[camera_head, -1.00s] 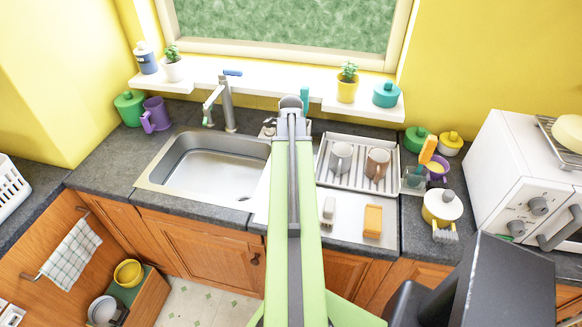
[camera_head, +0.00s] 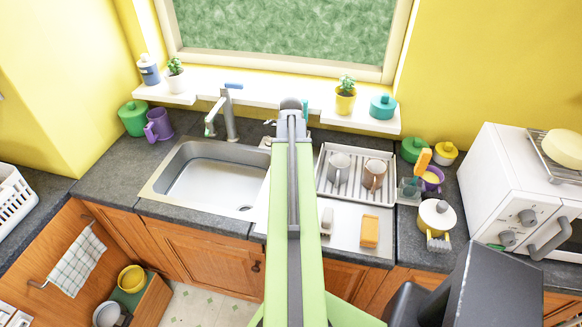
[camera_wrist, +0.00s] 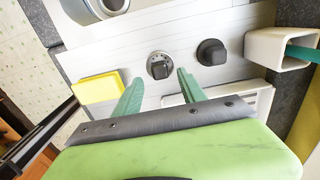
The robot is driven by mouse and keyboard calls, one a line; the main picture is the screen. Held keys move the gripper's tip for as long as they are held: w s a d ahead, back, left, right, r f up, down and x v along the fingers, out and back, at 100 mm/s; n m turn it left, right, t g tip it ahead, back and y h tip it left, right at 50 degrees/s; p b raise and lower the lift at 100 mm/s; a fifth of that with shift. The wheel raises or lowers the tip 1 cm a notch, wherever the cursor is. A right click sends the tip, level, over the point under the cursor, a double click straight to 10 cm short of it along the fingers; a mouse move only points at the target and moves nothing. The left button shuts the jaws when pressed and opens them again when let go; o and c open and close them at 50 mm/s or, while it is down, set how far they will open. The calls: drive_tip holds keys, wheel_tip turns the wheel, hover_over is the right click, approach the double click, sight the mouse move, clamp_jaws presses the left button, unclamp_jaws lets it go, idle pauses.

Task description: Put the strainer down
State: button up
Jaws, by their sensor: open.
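My gripper (camera_wrist: 160,77) is open in the wrist view. In the head view my arm hides most of the gripper. I cannot make out a strainer for sure in either view. A round metal rim (camera_wrist: 100,8) is cut off at the top left of the wrist view, and I cannot tell what it belongs to.
In the head view the sink (camera_head: 205,178) looks empty. A rack (camera_head: 325,180) with two mugs, a brush (camera_head: 327,220) and an orange sponge (camera_head: 370,231) are right of my arm.

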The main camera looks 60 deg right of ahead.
wheel_tip(320, 180, up, 7)
drive_tip(key=p, duration=0.5)
drive_tip(key=shift+r, duration=0.15)
drive_tip(key=w+a+n, duration=0.8)
drive_tip(key=w+a, duration=0.1)
drive_tip(key=a, duration=0.3)
drive_tip(key=w+a+n, duration=0.8)
drive_tip(key=w+a, duration=0.1)
drive_tip(key=a, duration=0.3)
drive_tip(key=w+a+n, duration=0.3)
drive_tip(key=a+n, duration=1.3)
drive_tip(key=a, duration=1)
drive_tip(key=shift+w+a+n, duration=0.2)
drive_tip(key=shift+n, duration=0.1)
